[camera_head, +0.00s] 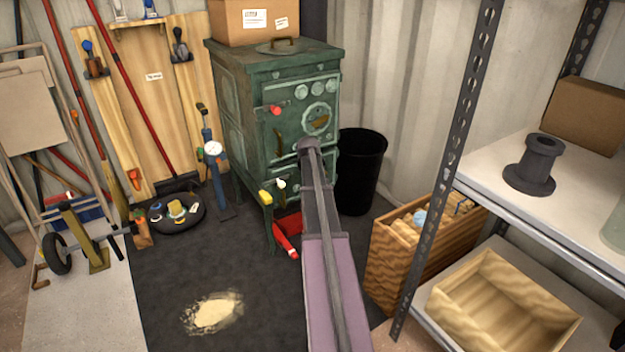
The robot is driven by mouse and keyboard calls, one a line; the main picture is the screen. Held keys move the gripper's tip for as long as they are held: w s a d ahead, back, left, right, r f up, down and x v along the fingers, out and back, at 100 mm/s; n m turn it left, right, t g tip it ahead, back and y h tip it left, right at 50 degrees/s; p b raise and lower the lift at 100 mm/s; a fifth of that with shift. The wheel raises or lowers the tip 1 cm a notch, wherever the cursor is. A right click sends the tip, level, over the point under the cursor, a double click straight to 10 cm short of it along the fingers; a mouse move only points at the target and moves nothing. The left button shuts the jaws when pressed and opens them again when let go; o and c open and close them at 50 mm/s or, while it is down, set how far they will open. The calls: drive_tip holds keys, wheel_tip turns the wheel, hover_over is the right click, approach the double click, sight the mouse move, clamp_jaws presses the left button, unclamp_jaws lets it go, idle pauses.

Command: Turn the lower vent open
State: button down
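The green cast-iron stove (240,120) stands against the back wall. Its upper front has a row of small round dials and a round vent-like disc (318,119) with a pale ring. My dark grey arm (320,200) reaches up from the bottom edge, across the stove's lower right front. The arm covers part of that front; I cannot make out the lower vent or its setting. A red-tipped handle (274,109) shows at the upper left of the front. My gripper's fingers are not visible.
A black bin (360,172) stands right of the stove, near a wooden crate (395,255). A metal shelf (545,250) fills the right side. A red object (287,235) lies by the stove's base. Dark floor with a pale spill (213,313) is open at front left.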

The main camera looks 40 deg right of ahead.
drive_tip(key=shift+f, duration=0.2)
idle(0.6)
drive_tip(key=c, duration=1.1)
unclamp_jaws()
drive_tip(key=o, duration=1.1)
drive_tip(key=shift+r, duration=0.4)
drive_tip(key=shift+r+p, duration=0.65)
drive_tip(key=shift+p, duration=0.25)
drive_tip(key=s+a+r+n+h+p, duration=0.1)
drive_tip(key=s+a+r+h+p, duration=0.1)
drive_tip(key=a+r, duration=0.4)
drive_tip(key=s+r+h, duration=0.1)
drive_tip(key=h, duration=0.1)
drive_tip(key=shift+s+h+p, duration=0.35)
drive_tip(key=shift+s+h, duration=0.05)
drive_tip(key=shift+d+f, duration=0.1)
